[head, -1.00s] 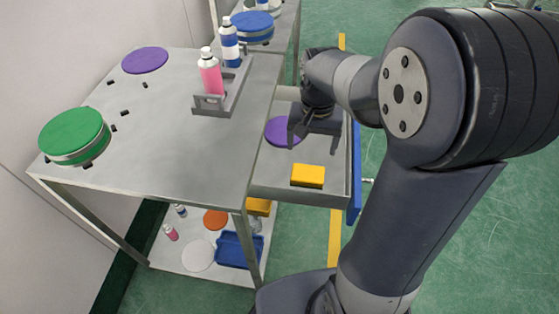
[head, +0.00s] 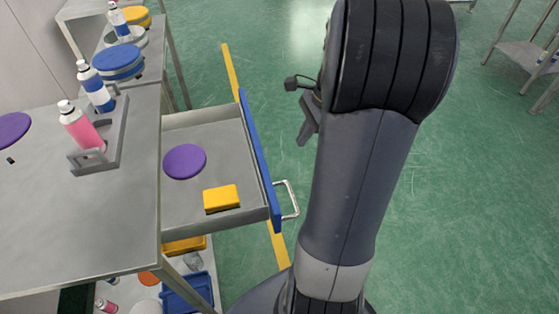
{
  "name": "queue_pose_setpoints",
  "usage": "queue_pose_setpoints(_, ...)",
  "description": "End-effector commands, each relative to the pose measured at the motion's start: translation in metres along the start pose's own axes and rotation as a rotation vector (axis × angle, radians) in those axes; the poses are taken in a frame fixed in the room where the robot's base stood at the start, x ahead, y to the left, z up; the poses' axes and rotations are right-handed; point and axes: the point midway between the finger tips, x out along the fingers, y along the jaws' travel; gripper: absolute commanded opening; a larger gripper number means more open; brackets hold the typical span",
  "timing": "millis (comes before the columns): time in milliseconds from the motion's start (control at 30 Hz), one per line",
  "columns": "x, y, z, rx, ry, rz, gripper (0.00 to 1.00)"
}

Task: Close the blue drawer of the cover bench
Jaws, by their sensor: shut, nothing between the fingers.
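The blue drawer (head: 258,160) of the grey cover bench (head: 95,225) stands pulled out to the right. It has a grey tray, a blue front panel and a metal handle (head: 290,200) on its outer side. A purple disc (head: 184,161) and a yellow block (head: 221,198) lie inside it. My gripper (head: 306,133) is to the right of the drawer front, beyond the handle and apart from both. It is shut and empty, and partly hidden behind my arm.
On the bench top, a holder (head: 119,148) carries a pink bottle (head: 80,126) and a blue-white bottle (head: 96,87). A blue round container (head: 118,63) stands farther back. Green floor (head: 470,200) is open to the right, with a shelf table (head: 525,52) at far right.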

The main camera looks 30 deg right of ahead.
Motion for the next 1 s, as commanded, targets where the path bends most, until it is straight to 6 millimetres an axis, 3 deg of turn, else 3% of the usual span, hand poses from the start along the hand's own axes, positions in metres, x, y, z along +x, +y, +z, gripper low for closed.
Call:
queue_pose_setpoints(167,0.013,0.0,-0.002,0.017,-0.006,-0.001,0.0)
queue_pose_setpoints(600,0.104,0.001,-0.002,0.012,-0.005,0.002,0.0)
queue_pose_setpoints(800,0.11,0.0,0.026,0.009,-0.003,-0.002,0.0)
queue_pose_setpoints(1000,0.114,0.0,0.036,0.01,-0.003,-0.002,0.0)
